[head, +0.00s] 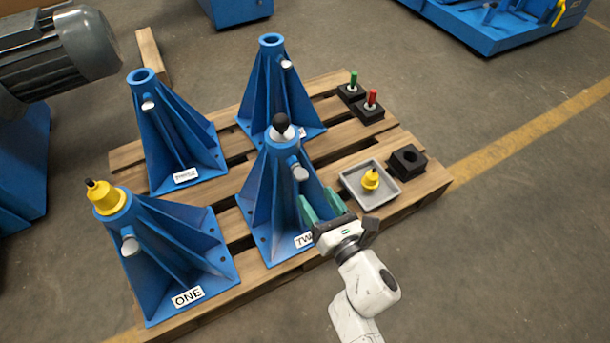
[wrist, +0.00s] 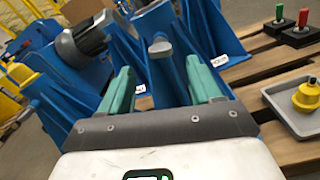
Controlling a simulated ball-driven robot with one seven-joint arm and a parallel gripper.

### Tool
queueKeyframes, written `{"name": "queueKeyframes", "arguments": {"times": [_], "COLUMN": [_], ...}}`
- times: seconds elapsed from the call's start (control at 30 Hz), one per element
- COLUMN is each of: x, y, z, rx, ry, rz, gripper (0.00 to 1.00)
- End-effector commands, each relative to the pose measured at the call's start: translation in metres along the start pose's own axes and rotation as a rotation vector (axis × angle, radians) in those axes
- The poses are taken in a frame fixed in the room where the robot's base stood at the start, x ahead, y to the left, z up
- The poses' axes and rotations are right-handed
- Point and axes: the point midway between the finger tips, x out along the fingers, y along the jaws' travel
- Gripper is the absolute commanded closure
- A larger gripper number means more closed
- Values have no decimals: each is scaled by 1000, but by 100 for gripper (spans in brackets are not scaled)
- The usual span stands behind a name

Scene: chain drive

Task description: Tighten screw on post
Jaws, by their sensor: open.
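The blue post labelled TWO (head: 262,212) stands at the front middle of the pallet, with a black and white piece (head: 281,127) on top. Its silver screw (head: 299,172) sticks out near the top. In the wrist view this screw (wrist: 161,47) shows ahead of the fingertips, between them from side to side. My gripper (head: 320,203) is open and empty, apart from the screw and below it in the head view. Its green fingers also show in the wrist view (wrist: 162,85). Post ONE (head: 175,255) has a yellow cap (head: 106,198) and its own screw (head: 130,245).
Two more blue posts (head: 172,140) (head: 272,85) with screws stand at the back. A grey tray (head: 385,200) holds a yellow piece (head: 370,179). A black block (head: 407,160) and black bases with green (head: 353,80) and red (head: 372,99) pegs stand right.

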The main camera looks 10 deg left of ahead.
Motion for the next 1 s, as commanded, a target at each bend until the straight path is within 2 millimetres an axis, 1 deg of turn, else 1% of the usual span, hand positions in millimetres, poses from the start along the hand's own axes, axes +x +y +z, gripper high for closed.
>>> {"name": "queueKeyframes", "arguments": {"times": [0.03,0.2,0.4,0.5,0.6,0.87,0.9,1.0], "x": [11,42,71,79,83,84,84,84], "y": [0,0,-1,-1,-1,-1,-1,-1], "z": [0,-1,-1,0,0,0,0,0], "rx": [0,1,2,2,3,3,3,3], "ry": [-3,-1,-1,-1,0,0,0,0], "rz": [2,0,-1,-1,-2,-2,-2,-2], "gripper": [36,36,36,36,36,36,37,47]}}
